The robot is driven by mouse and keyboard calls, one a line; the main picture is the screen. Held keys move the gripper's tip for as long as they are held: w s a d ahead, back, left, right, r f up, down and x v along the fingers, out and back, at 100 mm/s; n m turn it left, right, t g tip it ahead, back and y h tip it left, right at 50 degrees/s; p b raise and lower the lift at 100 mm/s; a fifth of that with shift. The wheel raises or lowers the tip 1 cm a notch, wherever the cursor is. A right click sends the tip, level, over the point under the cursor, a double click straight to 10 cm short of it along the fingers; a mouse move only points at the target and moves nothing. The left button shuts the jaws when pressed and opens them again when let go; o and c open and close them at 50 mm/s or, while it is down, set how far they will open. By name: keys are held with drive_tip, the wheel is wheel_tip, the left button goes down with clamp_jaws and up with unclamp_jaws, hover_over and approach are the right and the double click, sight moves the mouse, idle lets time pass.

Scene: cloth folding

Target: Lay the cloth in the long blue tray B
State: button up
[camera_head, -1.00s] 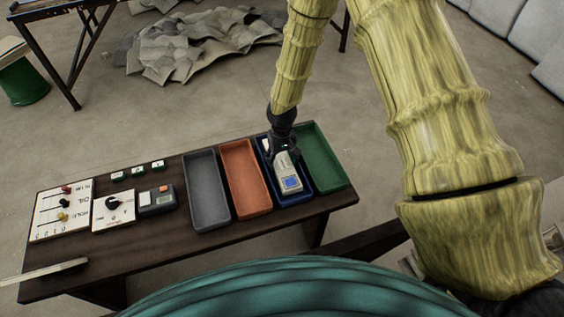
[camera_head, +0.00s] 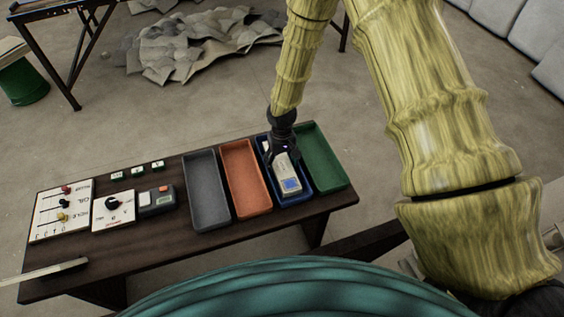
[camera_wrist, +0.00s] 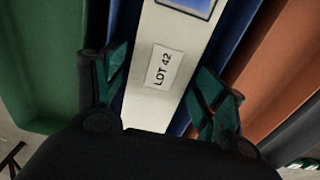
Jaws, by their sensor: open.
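The long blue tray (camera_head: 307,198) stands between the orange and green trays on the dark table. A pale, long device with a blue screen (camera_head: 291,185) lies in it, lengthwise. In the wrist view the device (camera_wrist: 150,100) carries a "LOT 42" label. My gripper (camera_head: 283,152) is low over the far half of the blue tray. In the wrist view its fingers (camera_wrist: 162,82) are open, one on each side of the device, with gaps visible. I see no cloth that I can make out. The gripper hides part of the tray and device.
A grey tray (camera_head: 207,213), an orange tray (camera_head: 247,197) and a green tray (camera_head: 322,165) flank the blue one closely. Left on the table (camera_head: 170,240) are a slider panel (camera_head: 62,210), a knob box (camera_head: 113,211) and a small grey device (camera_head: 157,200).

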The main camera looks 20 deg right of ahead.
sight(282, 164)
wheel_tip(282, 164, up, 12)
drive_tip(key=shift+f+p, duration=0.15)
drive_tip(key=shift+p, duration=0.2)
idle(0.6)
